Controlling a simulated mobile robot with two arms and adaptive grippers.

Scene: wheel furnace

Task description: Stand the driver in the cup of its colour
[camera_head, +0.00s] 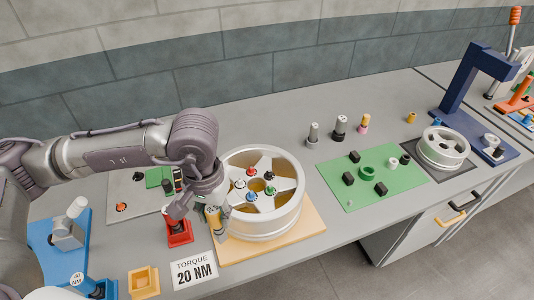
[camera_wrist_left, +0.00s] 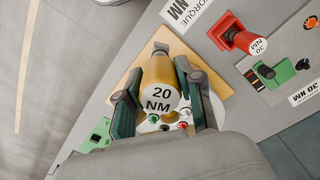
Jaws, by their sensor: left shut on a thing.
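My left gripper (camera_head: 208,203) is shut on a yellow driver (camera_head: 214,220), just at the left rim of the silver wheel (camera_head: 262,227). In the left wrist view the driver (camera_wrist_left: 158,74) lies between both fingers, its white end marked 20 NM facing the camera. A square yellow cup (camera_head: 143,282) stands empty at the table's front edge, left of the TORQUE 20 NM card (camera_head: 194,269). A red cup (camera_head: 179,235) is beside the arm; in the left wrist view a red 30 NM driver (camera_wrist_left: 250,42) stands in it. A blue cup (camera_head: 101,288) with a 40 NM driver (camera_head: 78,280) is at front left. My right gripper is out of view.
The wheel lies on a wooden board (camera_head: 310,223) and carries several coloured nuts. A green mat (camera_head: 400,188) with black blocks is to its right. A blue press (camera_head: 456,95) stands at far right. A blue stand (camera_head: 47,235) is at left.

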